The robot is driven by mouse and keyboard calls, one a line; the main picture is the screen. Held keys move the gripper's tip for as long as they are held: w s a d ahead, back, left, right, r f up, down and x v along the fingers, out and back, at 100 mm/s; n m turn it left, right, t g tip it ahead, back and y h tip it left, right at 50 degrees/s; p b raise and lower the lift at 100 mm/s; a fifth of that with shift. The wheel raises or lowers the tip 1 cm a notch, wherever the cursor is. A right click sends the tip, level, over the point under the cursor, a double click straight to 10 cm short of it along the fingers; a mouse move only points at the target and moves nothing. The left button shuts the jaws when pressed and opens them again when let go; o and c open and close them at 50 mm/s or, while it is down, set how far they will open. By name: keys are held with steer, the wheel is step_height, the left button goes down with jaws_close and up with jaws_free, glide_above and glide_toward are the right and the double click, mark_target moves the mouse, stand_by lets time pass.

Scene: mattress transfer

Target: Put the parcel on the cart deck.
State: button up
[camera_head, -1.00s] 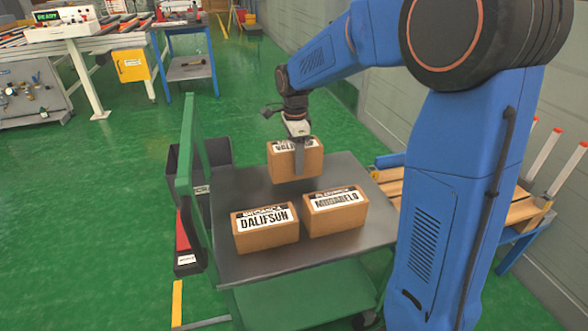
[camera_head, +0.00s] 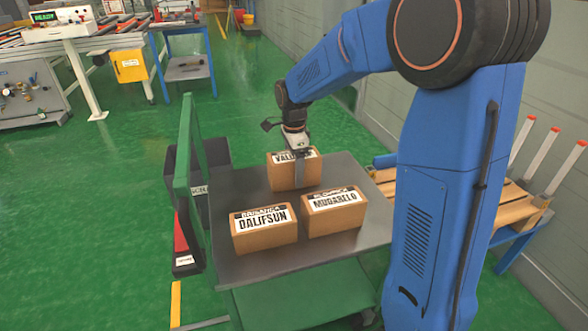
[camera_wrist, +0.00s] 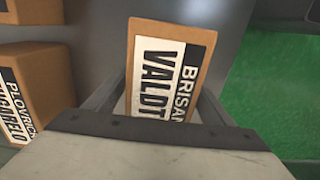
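The parcel (camera_head: 281,176) is a brown box with a black-and-white label reading "VALD…". It is upright over the far part of the grey cart deck (camera_head: 237,187).
Two more brown boxes stand on the deck, "DALIFSUN" (camera_head: 264,235) at near left and "MUGABELO" (camera_head: 334,215) to its right. A green upright handle (camera_head: 186,165) borders the deck's left side. A pallet with posts (camera_head: 525,205) is at right.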

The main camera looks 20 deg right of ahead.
steer(key=shift+r, duration=0.15)
step_height(320, 180, up, 12)
steer(key=shift+f, duration=0.1)
steer(key=shift+s+d+r, duration=0.15)
steer(key=shift+s+r, duration=0.1)
steer(key=shift+s, duration=0.1)
steer(key=s+d+f+n+t, duration=0.1)
steer(key=s+d+n, duration=0.1)
steer(key=s+n, duration=0.4)
steer(key=s+d+f+n+t, duration=0.2)
steer(key=s+n, duration=0.4)
steer(key=s, duration=0.9)
steer(key=s+d+f+n+t, duration=0.1)
steer(key=s+d+n, duration=0.1)
steer(key=s+n, duration=0.4)
steer(key=s, duration=0.5)
steer(key=shift+s+d+f+t, duration=0.15)
steer(key=shift+s+d+t, duration=0.2)
steer(key=shift+t, duration=0.05)
